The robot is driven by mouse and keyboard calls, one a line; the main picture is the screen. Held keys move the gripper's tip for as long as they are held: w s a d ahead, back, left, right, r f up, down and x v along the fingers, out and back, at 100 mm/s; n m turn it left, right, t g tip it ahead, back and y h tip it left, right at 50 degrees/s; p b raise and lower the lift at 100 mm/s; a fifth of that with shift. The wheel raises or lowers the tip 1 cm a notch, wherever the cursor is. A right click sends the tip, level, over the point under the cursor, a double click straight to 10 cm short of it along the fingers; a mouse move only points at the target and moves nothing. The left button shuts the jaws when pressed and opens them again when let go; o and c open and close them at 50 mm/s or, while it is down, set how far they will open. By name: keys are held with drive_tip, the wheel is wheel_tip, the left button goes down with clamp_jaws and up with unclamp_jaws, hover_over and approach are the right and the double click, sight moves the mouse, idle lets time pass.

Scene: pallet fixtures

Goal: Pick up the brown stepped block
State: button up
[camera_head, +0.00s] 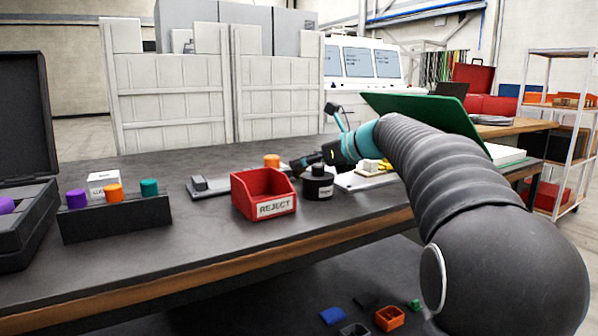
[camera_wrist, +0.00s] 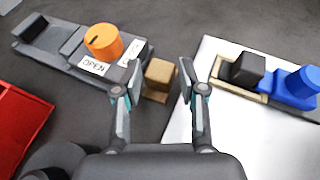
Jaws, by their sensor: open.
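The brown stepped block (camera_wrist: 158,78) lies on the dark table in the wrist view, with a taller part and a lower step towards the camera. My gripper (camera_wrist: 160,72) is open, with one finger to each side of the block in that view. I cannot tell whether the fingertips are down at its height; no contact shows. In the head view my gripper (camera_head: 310,158) is over the table behind the red bin and black pot. I cannot make out the brown block there.
An orange knob (camera_wrist: 103,41) on a grey fixture labelled OPEN is close left. A white board (camera_wrist: 215,125) with black and blue parts is close right. A red REJECT bin (camera_head: 262,177) and black pot (camera_head: 318,194) stand in front. A peg rack (camera_head: 115,217) is farther left.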

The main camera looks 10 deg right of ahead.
clamp_jaws()
drive_tip(key=shift+r, duration=0.2)
